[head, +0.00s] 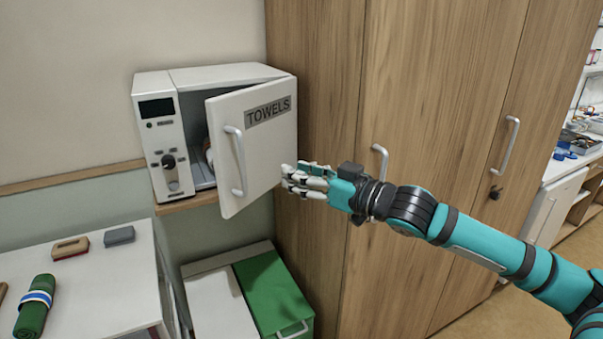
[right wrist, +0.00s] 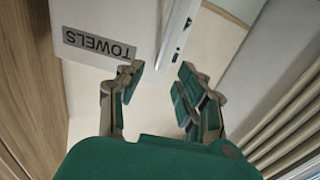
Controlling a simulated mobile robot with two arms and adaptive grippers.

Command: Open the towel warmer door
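The white towel warmer (head: 222,74) sits on a wooden shelf against the wall. Its door (head: 262,150), labelled TOWELS, stands partly open, with the hinge side at the right. The vertical door handle (head: 236,160) is near the free left edge. Part of something pale shows in the dark gap inside. My right gripper (head: 293,180) is beside the door's lower right, off the handle. In the right wrist view its fingers (right wrist: 160,78) are apart with nothing between them, and the labelled door (right wrist: 105,28) is just beyond them. My left gripper is not in view.
A tall wooden cabinet (head: 430,90) stands right behind my right arm. A white table (head: 95,290) at lower left holds a rolled green towel (head: 35,305) and small blocks. A green-lidded bin (head: 272,290) stands below the warmer. Free space lies in front of the door.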

